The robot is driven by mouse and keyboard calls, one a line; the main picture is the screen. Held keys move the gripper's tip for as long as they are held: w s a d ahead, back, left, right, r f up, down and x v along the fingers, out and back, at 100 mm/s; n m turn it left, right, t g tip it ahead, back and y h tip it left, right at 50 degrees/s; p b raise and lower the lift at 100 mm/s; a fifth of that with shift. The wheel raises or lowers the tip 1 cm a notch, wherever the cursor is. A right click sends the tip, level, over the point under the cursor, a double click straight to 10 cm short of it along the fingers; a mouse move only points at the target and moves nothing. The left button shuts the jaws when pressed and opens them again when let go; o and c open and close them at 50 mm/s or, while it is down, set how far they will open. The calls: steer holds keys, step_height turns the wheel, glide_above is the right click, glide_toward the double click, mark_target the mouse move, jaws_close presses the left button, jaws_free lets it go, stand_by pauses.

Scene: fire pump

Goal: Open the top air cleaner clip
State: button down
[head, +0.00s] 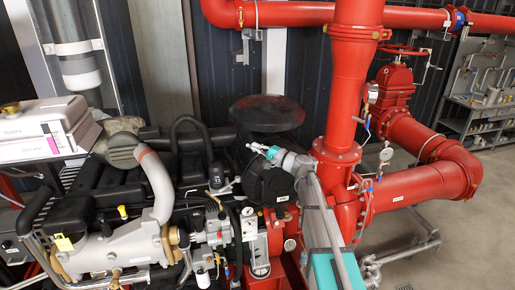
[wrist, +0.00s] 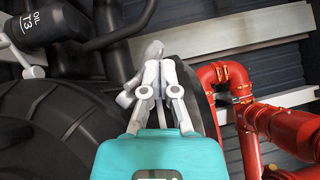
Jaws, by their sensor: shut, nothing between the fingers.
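The air cleaner (head: 268,108) is a large black round housing at the centre of the head view. Its ribbed black side (wrist: 55,105) fills the left of the wrist view. A light grey metal piece, perhaps the top clip (wrist: 151,50), shows just behind my fingertips; I cannot tell whether it is latched or open. My gripper (wrist: 161,66) is shut and empty, with its fingertips close to this piece. I cannot tell if they touch. In the head view my gripper (head: 256,148) is small, in front of the black housing. The clip is not distinguishable there.
A thick red vertical pipe (head: 350,90) stands right of the air cleaner, close to my arm. Red pipes (wrist: 285,125) also show at right in the wrist view. The engine with its silver pipe (head: 155,185) lies left. Open floor (head: 470,240) shows at lower right.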

steer(key=shift+d, duration=0.1)
steer(key=s+d+r+p, duration=0.4)
steer(key=s+d, duration=0.4)
steer(key=s, duration=0.1)
steer(key=shift+d, duration=0.15)
stand_by(0.5)
